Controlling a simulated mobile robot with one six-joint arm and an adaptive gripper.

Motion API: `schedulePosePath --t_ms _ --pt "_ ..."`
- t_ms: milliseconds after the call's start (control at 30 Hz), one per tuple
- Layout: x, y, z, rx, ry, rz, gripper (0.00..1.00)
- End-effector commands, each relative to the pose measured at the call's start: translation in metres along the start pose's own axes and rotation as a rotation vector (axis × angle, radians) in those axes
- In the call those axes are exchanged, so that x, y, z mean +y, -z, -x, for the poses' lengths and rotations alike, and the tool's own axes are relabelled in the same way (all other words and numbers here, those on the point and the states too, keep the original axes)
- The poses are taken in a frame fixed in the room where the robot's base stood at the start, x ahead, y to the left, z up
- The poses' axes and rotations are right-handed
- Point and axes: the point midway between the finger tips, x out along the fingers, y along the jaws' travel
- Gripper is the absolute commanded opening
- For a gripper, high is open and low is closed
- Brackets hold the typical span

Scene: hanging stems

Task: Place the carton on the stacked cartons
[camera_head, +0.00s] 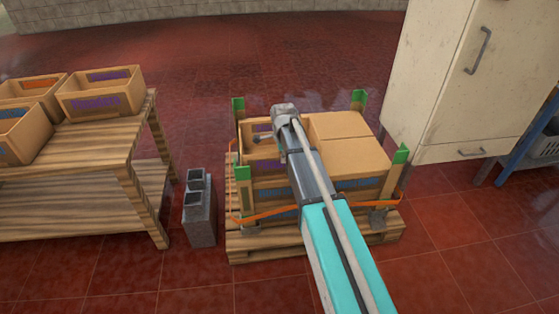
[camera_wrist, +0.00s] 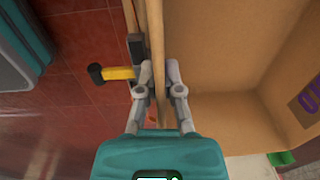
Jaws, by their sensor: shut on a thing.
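The carton (camera_head: 262,152) is an open-topped tan box with a purple mark, at the left side of the pallet stack and partly hidden by my arm. In the wrist view its open inside (camera_wrist: 240,60) fills the right. My gripper (camera_wrist: 159,76) is shut on the carton's thin side wall, one finger on each side. In the head view the gripper end (camera_head: 285,115) is over the carton. The stacked cartons (camera_head: 352,158) stand on a wooden pallet (camera_head: 250,250), with closed tops at the right. I cannot tell whether the held carton touches the layer below.
Green-capped corner posts (camera_head: 243,174) and an orange strap (camera_head: 265,213) surround the stack. A grey hollow block (camera_head: 200,220) stands left of the pallet. A wooden table (camera_head: 85,150) with open cartons (camera_head: 100,92) is at the left, a cream cabinet (camera_head: 430,100) at the right.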

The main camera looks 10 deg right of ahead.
Motion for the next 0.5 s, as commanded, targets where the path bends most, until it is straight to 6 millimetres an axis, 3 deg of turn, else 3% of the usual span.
schedulePosePath --t_ms 433,500 --pt "-0.0002 -0.0002 -0.0034 0.0 0.001 0.0 0.0" --pt "0.0 -0.0001 -0.0026 0.0 0.0 0.0 0.18"
